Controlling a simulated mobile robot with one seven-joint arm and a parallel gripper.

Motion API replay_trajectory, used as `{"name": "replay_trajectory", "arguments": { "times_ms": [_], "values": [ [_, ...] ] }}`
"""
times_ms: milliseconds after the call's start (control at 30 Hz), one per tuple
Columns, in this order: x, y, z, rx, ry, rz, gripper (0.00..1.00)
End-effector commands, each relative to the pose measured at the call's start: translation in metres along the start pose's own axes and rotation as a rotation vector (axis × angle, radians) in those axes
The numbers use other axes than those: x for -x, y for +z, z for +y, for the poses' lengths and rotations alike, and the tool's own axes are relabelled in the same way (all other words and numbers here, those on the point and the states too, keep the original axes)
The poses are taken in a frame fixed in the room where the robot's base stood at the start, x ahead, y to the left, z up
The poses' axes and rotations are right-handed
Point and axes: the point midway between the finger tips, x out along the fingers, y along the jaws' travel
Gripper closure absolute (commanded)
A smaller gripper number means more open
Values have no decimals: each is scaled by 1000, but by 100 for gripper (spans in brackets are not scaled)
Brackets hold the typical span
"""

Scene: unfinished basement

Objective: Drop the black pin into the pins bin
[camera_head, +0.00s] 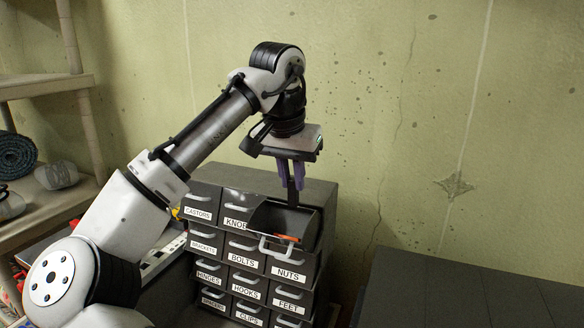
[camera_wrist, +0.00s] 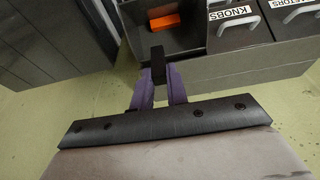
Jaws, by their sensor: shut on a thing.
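My gripper (camera_head: 292,184), with purple fingers, points down above the top-right open drawer of a dark cabinet. It is shut on the black pin (camera_head: 292,197), which hangs below the fingertips. In the wrist view the black pin (camera_wrist: 158,64) stands out between the purple fingers, against the open drawer. The open drawer (camera_head: 312,226) holds an orange piece (camera_head: 288,238), which also shows in the wrist view (camera_wrist: 164,22). Its label is not visible, and I can read no label saying pins.
The cabinet has several labelled drawers, including castors, knobs (camera_head: 234,223), bolts (camera_head: 242,257) and nuts (camera_head: 291,275). A dark flat surface (camera_head: 470,290) is at the right. Shelves (camera_head: 45,88) stand at the left, and a wall is behind.

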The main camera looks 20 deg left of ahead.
Motion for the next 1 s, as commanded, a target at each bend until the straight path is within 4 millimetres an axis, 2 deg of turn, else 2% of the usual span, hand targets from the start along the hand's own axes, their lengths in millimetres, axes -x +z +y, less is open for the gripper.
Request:
{"name": "replay_trajectory", "arguments": {
  "times_ms": [100, 367, 400, 600, 867, 1000],
  "values": [
    [-6, 2, 0, 0, 0, 0, 100],
    [-6, 2, 0, 0, 0, 0, 100],
    [-6, 2, 0, 0, 0, 0, 84],
    [-6, 2, 0, 0, 0, 0, 59],
    [-5, 2, 0, 0, 0, 0, 59],
    [6, 1, 0, -1, 1, 1, 59]
  ]
}}
